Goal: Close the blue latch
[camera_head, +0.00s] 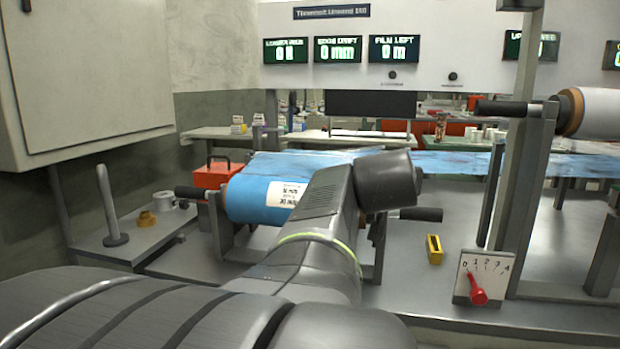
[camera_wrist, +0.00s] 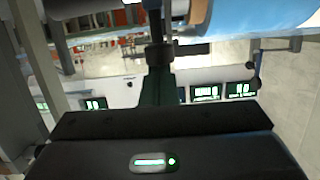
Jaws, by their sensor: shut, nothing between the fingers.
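I cannot make out a blue latch in either view. A blue film roll (camera_head: 262,192) with a white label lies on a stand at centre left in the head view, partly hidden behind my arm. Its blue surface also shows at the top right of the wrist view (camera_wrist: 240,18). In the head view my gripper is hidden behind the end of my arm. In the wrist view my gripper (camera_wrist: 159,56) is seen from its dark body with a green light. Its narrow front part reaches up the picture and looks shut, with nothing seen held.
A red-handled dial (camera_head: 478,288) and a yellow block (camera_head: 434,249) are at the right of the grey bench. A red toolbox (camera_head: 213,174) stands behind the roll. An upright peg (camera_head: 110,205) stands at left. A white roll (camera_head: 597,113) hangs at upper right.

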